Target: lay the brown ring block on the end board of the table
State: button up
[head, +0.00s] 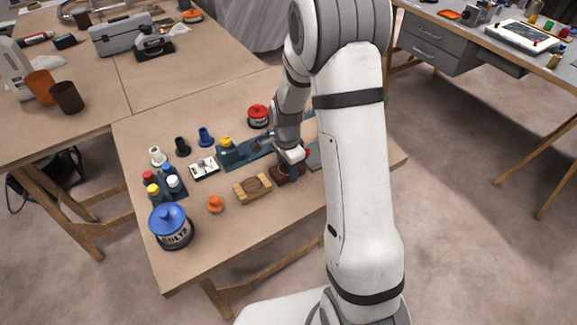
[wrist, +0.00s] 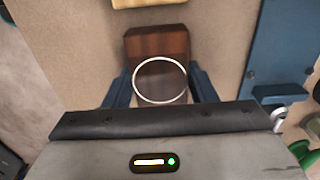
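The brown ring block (wrist: 157,42) is a dark wooden block with a pale ring on its face in the wrist view. My gripper (wrist: 160,88) has its two dark blue fingers against both sides of the block, with no clear gap. In the head view the brown block (head: 284,174) is below my gripper (head: 289,160), at or just above the table (head: 230,240); I cannot tell whether it touches. A dark grey board (head: 314,158), perhaps the end board, shows just right of the gripper, mostly hidden by my arm.
A blue rail (head: 250,151) and red-topped tin (head: 258,115) lie behind. A blue-lidded tin (head: 170,227) stands at the left front. The front of the table is clear.

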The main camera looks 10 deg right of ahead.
aim_at(287, 168)
jog(key=o, duration=0.4)
jog(key=shift+o, duration=0.2)
jog(key=shift+r, duration=0.1)
notch_tip(287, 168, up, 11)
jog(key=s+r+n+t, duration=0.1)
jog(key=s+r+n, duration=0.4)
jog(key=s, duration=0.5)
jog(key=s+r+n+t, duration=0.1)
jog(key=s+r+n, duration=0.4)
jog(key=s+n, duration=0.4)
jog(key=shift+s+d+r+t, duration=0.3)
jog(key=shift+s+r, duration=0.1)
jog(key=shift+s, duration=0.75)
